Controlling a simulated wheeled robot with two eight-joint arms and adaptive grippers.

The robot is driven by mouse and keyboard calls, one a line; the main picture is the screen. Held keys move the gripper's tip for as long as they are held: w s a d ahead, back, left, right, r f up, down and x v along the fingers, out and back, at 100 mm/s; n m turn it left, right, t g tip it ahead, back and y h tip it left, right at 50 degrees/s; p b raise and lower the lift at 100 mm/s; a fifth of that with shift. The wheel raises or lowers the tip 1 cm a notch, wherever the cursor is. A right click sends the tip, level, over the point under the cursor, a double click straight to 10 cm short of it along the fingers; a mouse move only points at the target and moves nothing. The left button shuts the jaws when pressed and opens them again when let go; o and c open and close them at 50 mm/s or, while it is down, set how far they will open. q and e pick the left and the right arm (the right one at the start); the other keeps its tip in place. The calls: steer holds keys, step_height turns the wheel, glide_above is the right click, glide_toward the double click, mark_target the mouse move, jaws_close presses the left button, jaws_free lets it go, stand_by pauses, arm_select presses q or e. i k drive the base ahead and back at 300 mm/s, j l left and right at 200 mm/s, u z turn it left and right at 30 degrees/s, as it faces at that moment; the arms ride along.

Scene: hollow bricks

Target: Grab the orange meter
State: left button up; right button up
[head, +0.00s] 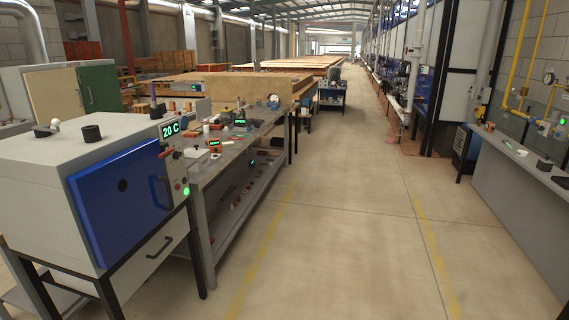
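A small orange-red device with a dark face (214,142), which looks like the orange meter, lies on the grey workbench (228,153) left of the aisle. It is small and far off, so its details are hard to tell. Other small items lie close around it. Neither of my grippers is in the head view.
A white oven with a blue door (121,195) and a "20 C" display stands in the left foreground, before the bench. A box with a green "OPEN" display (239,122) sits farther along the bench. A grey counter (520,185) runs along the right. The concrete aisle between is clear.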

mark_target(213, 143)
steer(key=i+l+z, duration=0.15)
steer(key=i, duration=1)
steer(key=i+l+z, duration=0.15)
steer(key=i, duration=1)
steer(key=i+u, duration=0.15)
steer(key=i, duration=0.45)
steer(key=i+u, duration=0.2)
steer(key=i, duration=0.4)
steer(key=i+l+u, duration=0.15)
steer(key=i, duration=0.45)
steer(key=i+l+u, duration=0.2)
steer(key=i, duration=0.4)
